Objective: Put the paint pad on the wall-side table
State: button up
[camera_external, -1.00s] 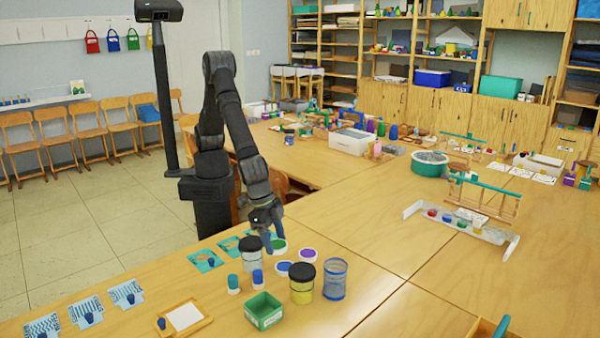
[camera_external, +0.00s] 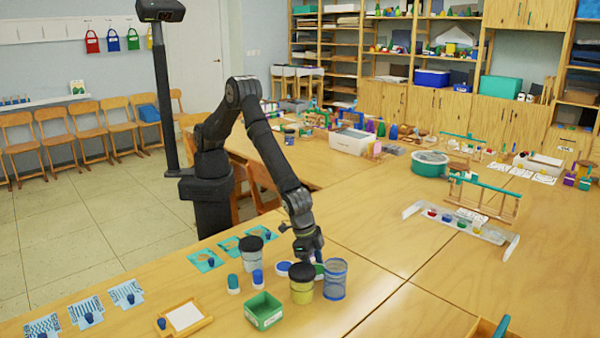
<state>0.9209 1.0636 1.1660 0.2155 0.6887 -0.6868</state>
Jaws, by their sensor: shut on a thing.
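My gripper (camera_external: 309,254) hangs low over the near table (camera_external: 225,318), just behind the black-lidded yellow jar. It is shut on what appears to be the green paint pad (camera_external: 319,269), which shows as a green patch at the fingers, partly hidden by the jar and the mesh cup. A blue paint pad (camera_external: 283,268) lies on the table just left of the gripper. The purple pad is hidden behind the gripper. Another wooden table (camera_external: 310,163) stands farther back, beyond my base; I cannot tell which table is the wall-side one.
The yellow jar (camera_external: 301,290), blue mesh cup (camera_external: 335,280) and green box (camera_external: 263,311) stand close in front of the gripper. A grey-filled jar (camera_external: 252,263) and two small bottles stand left. The tabletop to the right is mostly clear up to a clear tray (camera_external: 470,228).

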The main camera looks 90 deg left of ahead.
jog(key=shift+f, duration=0.35)
jog(key=shift+f, duration=0.15)
jog(key=o, duration=1)
jog(key=shift+o, duration=0.2)
jog(key=v, duration=1.2)
